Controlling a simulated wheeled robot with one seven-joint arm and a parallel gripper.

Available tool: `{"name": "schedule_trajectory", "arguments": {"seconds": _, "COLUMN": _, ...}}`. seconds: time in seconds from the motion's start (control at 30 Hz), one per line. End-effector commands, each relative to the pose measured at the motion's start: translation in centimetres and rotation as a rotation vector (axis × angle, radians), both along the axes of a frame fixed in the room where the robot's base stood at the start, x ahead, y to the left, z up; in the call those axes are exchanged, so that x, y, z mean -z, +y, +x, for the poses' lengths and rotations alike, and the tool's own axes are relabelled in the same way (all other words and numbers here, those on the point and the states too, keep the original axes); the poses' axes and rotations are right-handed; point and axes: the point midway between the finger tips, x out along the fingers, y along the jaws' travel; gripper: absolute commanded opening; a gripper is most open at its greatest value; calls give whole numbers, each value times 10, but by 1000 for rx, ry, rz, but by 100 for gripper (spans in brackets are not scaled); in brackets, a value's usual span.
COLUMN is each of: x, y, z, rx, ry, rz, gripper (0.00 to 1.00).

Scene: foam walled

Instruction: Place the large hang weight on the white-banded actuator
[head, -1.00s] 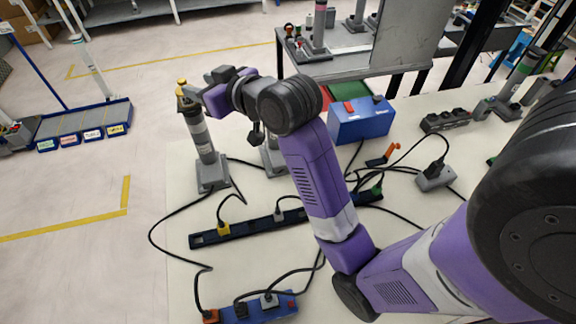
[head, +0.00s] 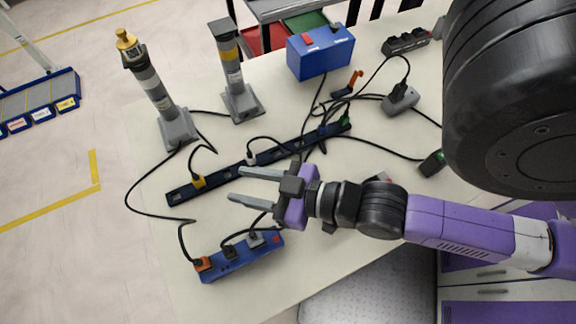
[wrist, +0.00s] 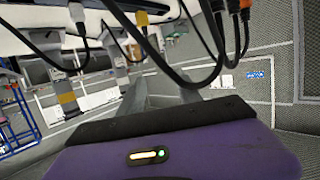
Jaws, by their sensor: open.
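A brass hang weight (head: 127,43) sits on top of the left actuator (head: 153,88), a grey upright post with a pale white band on a square base. A second grey actuator (head: 232,70) with a yellow band stands to its right, with nothing brass on top. My gripper (head: 236,184) is open and empty, its two fingers pointing left over the table, in front of and well apart from both actuators. In the wrist view a post with a yellow band (wrist: 67,99) shows behind cables; the weight cannot be made out there.
A long dark power strip (head: 225,172) and a blue power strip (head: 240,257) lie near my gripper, with loose black cables around. A blue box (head: 320,53) stands at the back. The table's left edge lies beyond the left actuator.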

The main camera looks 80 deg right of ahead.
Motion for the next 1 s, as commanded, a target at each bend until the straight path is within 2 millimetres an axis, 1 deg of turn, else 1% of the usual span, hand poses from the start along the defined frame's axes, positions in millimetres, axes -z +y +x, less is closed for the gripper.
{"name": "schedule_trajectory", "arguments": {"seconds": 0.03, "x": 0, "y": 8, "z": -20, "rx": -22, "ry": 10, "rz": 0, "gripper": 41}}
{"name": "schedule_trajectory", "arguments": {"seconds": 0.1, "x": -4, "y": 15, "z": -41, "rx": -47, "ry": 7, "rz": -3, "gripper": 41}}
{"name": "schedule_trajectory", "arguments": {"seconds": 0.2, "x": -11, "y": 22, "z": -63, "rx": -75, "ry": 1, "rz": -4, "gripper": 41}}
{"name": "schedule_trajectory", "arguments": {"seconds": 0.3, "x": -17, "y": 26, "z": -77, "rx": -94, "ry": -4, "rz": -6, "gripper": 41}}
{"name": "schedule_trajectory", "arguments": {"seconds": 0.47, "x": -21, "y": 29, "z": -84, "rx": -104, "ry": -9, "rz": -5, "gripper": 41}}
{"name": "schedule_trajectory", "arguments": {"seconds": 0.97, "x": -21, "y": 28, "z": -84, "rx": -103, "ry": -10, "rz": -6, "gripper": 41}}
{"name": "schedule_trajectory", "arguments": {"seconds": 1.0, "x": -21, "y": 28, "z": -84, "rx": -103, "ry": -9, "rz": -6, "gripper": 39}}
